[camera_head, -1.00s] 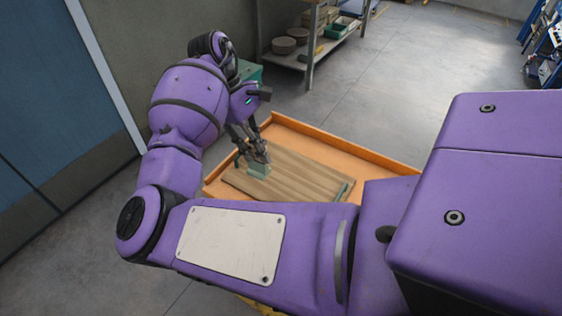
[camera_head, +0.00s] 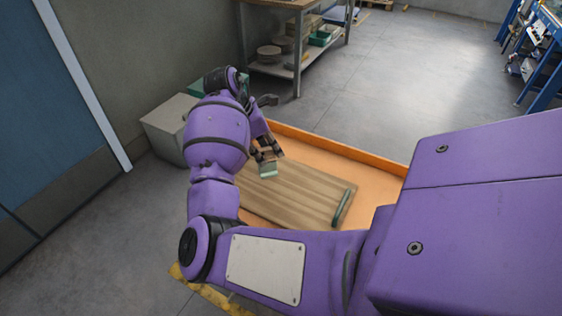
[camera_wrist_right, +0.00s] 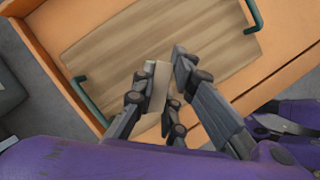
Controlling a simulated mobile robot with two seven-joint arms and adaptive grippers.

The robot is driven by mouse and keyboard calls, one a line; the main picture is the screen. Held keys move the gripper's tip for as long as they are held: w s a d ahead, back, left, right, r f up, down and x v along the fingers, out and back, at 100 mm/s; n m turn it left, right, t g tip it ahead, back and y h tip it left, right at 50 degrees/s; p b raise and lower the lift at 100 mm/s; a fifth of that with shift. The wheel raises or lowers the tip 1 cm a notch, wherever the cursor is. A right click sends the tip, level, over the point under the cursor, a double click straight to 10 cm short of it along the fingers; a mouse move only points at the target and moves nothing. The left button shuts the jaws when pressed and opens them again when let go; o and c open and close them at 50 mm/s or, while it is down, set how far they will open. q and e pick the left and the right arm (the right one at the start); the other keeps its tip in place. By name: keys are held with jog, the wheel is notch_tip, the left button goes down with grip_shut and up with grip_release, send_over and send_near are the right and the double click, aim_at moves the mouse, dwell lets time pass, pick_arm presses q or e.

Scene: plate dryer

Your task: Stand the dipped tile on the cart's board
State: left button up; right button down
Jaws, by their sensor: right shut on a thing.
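My right gripper (camera_head: 268,156) is shut on a small tile (camera_head: 268,170), pale grey above and green along its lower part. The tile is held roughly upright over the far left part of the wooden board (camera_head: 300,200). I cannot tell whether its lower edge touches the board. In the right wrist view, the tile (camera_wrist_right: 158,86) sits between the fingers of the right gripper (camera_wrist_right: 166,78), over the board (camera_wrist_right: 150,40) near one edge. The board has green handles and lies in the orange cart (camera_head: 375,182).
The cart's raised orange rim (camera_head: 340,148) runs behind the board. A shelf unit (camera_head: 295,70) with stacked round things stands behind, and a grey box (camera_head: 165,128) stands left of the cart. Most of the board is bare. My forearm hides the cart's near side.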

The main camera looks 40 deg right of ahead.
jog(key=w+f, duration=0.1)
jog(key=f, duration=0.1)
jog(key=w+f+b, duration=0.1)
jog(key=f, duration=0.1)
jog(key=w+d+f, duration=0.1)
jog(key=f, duration=0.1)
jog(key=shift+d+f, duration=0.1)
jog(key=shift+f, duration=0.3)
jog(key=shift+r, duration=0.1)
jog(key=c, duration=1.8)
grip_release()
jog(key=shift+f, duration=0.2)
jog(key=shift+o, duration=0.2)
